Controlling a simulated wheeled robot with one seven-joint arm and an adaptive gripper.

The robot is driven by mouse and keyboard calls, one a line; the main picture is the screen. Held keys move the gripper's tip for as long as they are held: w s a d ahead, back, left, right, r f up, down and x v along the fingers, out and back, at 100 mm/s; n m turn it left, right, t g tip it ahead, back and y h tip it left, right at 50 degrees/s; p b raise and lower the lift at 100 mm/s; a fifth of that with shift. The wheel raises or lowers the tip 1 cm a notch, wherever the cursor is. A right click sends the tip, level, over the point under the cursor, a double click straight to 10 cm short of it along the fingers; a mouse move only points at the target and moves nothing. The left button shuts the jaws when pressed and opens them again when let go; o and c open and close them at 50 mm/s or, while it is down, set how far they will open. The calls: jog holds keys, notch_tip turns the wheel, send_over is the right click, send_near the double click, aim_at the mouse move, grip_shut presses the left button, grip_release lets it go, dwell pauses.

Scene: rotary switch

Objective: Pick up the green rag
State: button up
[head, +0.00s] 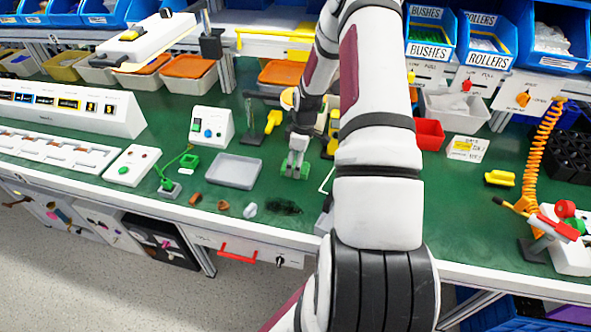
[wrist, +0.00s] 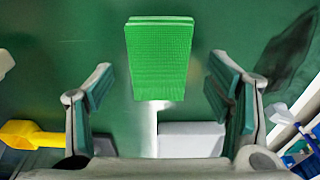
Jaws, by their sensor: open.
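A bright green rectangular piece with a fine textured surface (wrist: 159,58) lies on the green bench top, and I take it for the green rag. In the wrist view it lies upper centre, between and beyond my open fingers, with clear gaps on both sides. My gripper (wrist: 160,85) is open and empty, pointing down at the bench. In the head view my gripper (head: 297,160) is above the bench just left of my arm, with bright green (head: 304,173) showing at its tips; the fingers partly hide it. I cannot tell the exact height gap.
A crumpled dark green thing (head: 283,207) lies nearer the bench's front edge and small lumps (head: 223,205) lie left of it. A grey tray (head: 233,171) is to the left. A yellow tool (wrist: 30,134) shows beside the left finger. A red bin (head: 429,134) stands right of my arm.

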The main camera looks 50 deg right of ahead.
notch_tip(320, 180, down, 2)
jog(key=shift+w+f, duration=0.1)
jog(key=c, duration=1.1)
jog(key=shift+a+r, duration=0.1)
jog(key=shift+r, duration=0.15)
jog(key=shift+r, duration=0.45)
jog(key=shift+r+p, duration=0.15)
jog(key=shift+p, duration=0.15)
